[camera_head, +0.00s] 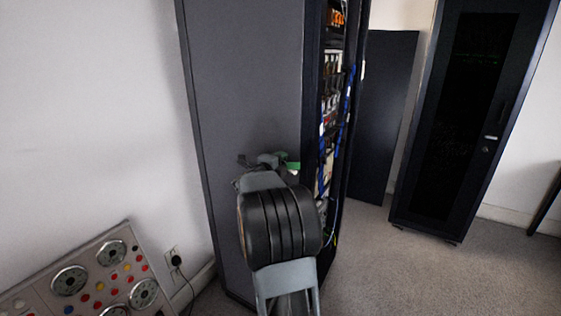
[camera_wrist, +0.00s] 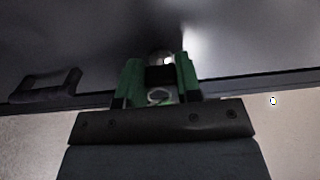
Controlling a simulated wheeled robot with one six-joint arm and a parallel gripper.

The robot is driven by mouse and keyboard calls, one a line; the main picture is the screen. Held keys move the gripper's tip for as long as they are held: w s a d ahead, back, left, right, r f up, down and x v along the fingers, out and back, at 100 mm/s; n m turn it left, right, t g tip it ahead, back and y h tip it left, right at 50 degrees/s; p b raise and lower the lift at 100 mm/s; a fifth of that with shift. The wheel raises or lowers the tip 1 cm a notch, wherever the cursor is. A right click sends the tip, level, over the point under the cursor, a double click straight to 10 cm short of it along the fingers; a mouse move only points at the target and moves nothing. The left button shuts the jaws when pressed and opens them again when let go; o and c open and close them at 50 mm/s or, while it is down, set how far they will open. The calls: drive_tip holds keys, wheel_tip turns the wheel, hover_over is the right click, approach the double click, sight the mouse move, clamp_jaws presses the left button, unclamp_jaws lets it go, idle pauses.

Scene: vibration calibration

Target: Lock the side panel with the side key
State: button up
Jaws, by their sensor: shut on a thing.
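The dark grey side panel (camera_head: 245,75) covers the near side of a tall cabinet. It fills the upper part of the wrist view (camera_wrist: 80,35). My gripper (camera_wrist: 160,80) is at the panel's surface, its green fingers shut on the side key (camera_wrist: 160,75). The key shows as a dark block between the fingers, with a pale ring below it. A round silvery lock (camera_wrist: 159,56) shows just beyond the key. Whether the key's tip is inside the lock is hidden. In the head view my arm covers most of the gripper (camera_head: 280,162).
A black handle (camera_wrist: 45,87) sticks out left of my gripper. The cabinet's open front shows blue cables (camera_head: 343,115). A console with dials (camera_head: 95,275) stands at the lower left, and a second dark cabinet (camera_head: 470,120) at the right. The carpet between the cabinets is clear.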

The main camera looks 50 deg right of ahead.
idle(0.4)
drive_tip(key=o, duration=0.9)
drive_tip(key=b+v, duration=0.2)
drive_tip(key=v, duration=1.1)
drive_tip(key=shift+a, duration=0.4)
